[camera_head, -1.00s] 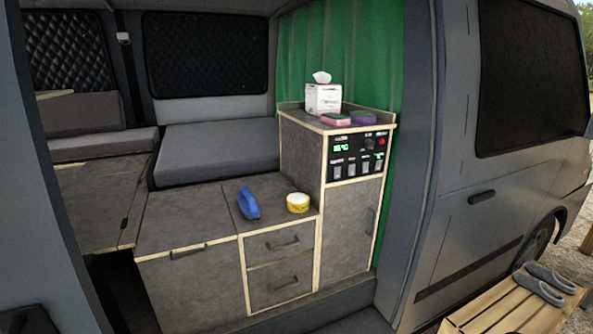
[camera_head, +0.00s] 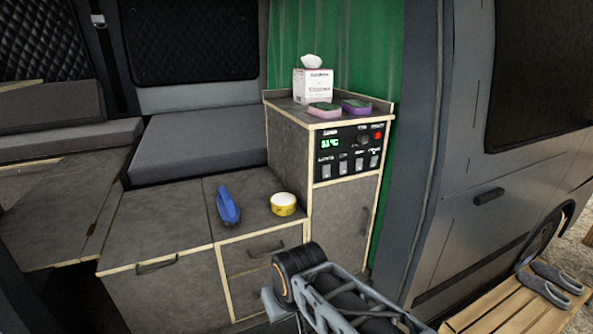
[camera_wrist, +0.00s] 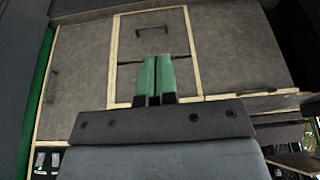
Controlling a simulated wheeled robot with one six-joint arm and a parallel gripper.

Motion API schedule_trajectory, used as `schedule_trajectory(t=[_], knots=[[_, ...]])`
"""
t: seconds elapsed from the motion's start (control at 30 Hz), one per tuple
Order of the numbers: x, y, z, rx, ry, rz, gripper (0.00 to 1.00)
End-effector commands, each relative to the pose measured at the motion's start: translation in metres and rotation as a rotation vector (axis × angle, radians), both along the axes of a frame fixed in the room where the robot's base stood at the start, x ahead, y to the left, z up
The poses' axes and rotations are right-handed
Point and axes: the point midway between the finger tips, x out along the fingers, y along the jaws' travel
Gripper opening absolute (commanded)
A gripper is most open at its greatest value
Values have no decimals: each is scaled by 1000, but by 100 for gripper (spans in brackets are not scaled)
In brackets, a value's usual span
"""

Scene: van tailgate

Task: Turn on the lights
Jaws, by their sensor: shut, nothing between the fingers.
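The control panel (camera_head: 350,151) is black, on the front of the tall cabinet, with a green temperature display (camera_head: 330,143), a dark knob and a red button (camera_head: 378,135). Below is a row of several pale rocker switches under small labels. The leftmost switch (camera_head: 326,172) has a label that seems to read "LIGHTS"; the print is tiny. I cannot tell the rockers' positions. My gripper shows in the wrist view, its green fingers (camera_wrist: 157,76) shut together and empty, in front of the drawers (camera_wrist: 155,45). In the head view my arm is low, below the panel; the fingertips cannot be made out.
A tissue box (camera_head: 313,86) and two sponges (camera_head: 324,110) stand on the cabinet top. A blue object (camera_head: 228,205) and a yellow roll (camera_head: 283,204) lie on the lower counter. Slippers rest on a wooden step (camera_head: 500,305) at right. The space before the panel is clear.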

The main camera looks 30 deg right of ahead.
Motion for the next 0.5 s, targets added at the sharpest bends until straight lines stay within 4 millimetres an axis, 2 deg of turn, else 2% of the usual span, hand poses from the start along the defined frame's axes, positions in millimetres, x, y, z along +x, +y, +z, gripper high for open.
schedule_trajectory(t=[0.37, 0.43, 0.5], knots=[[3, -2, 2, 11, -3, -26, 0], [15, -9, 14, 48, -12, -106, 0], [34, -20, 35, 117, -34, -247, 0]])
